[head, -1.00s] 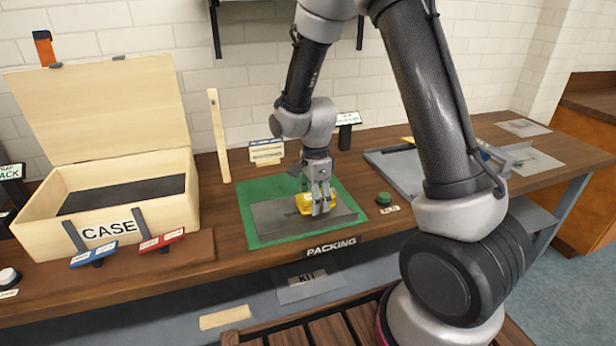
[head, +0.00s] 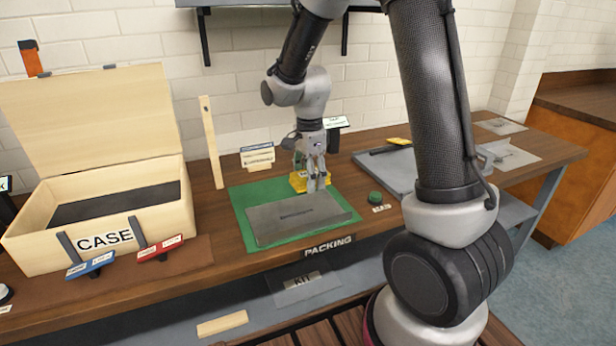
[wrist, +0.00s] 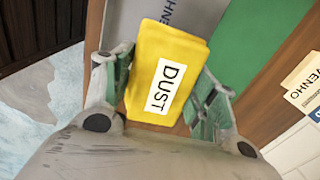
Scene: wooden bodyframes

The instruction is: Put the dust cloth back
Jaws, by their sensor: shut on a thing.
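The dust cloth (wrist: 180,68) is a yellow folded block with a white "DUST" label. In the wrist view it sits between the two fingers of my gripper (wrist: 160,95), which is shut on it. In the head view my gripper (head: 312,178) is over the back right part of the green mat (head: 240,200), and the yellow cloth (head: 297,182) shows partly behind the fingers. I cannot tell how far the cloth is above the mat. A grey panel (head: 295,218) lies on the front of the mat.
An open wooden case (head: 160,222) stands at the left, with blue and red labelled tags before it. A small labelled stand (head: 257,158) is behind the mat. A green button (head: 375,197) and grey tray (head: 385,172) lie to the right. A lower shelf holds a kit plate (head: 300,282).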

